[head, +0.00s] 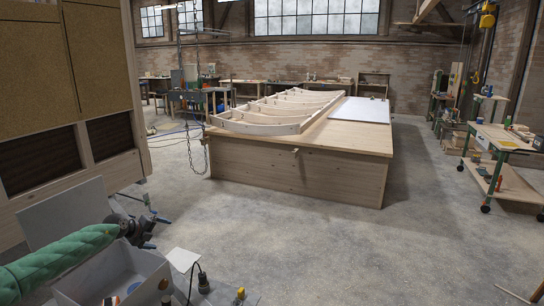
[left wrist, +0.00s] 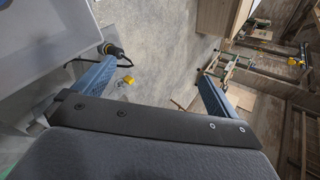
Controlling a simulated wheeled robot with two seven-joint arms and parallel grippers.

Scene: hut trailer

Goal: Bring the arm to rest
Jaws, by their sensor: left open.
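My left arm, in a green sleeve, comes in from the left in the head view. My left gripper (head: 153,224) is at its end, just above and behind the far side of a grey bin (head: 147,288). In the left wrist view the gripper (left wrist: 158,74) has its two blue fingers spread wide, with nothing between them but floor well below. My right gripper is not in view.
A wooden bench (head: 300,178) with a curved frame (head: 265,128) and a white panel (head: 362,109) stands mid-room. A wood-and-cork cabin wall (head: 115,165) rises at left. A green cart (head: 502,140) stands at right. Open floor (head: 290,235) lies between.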

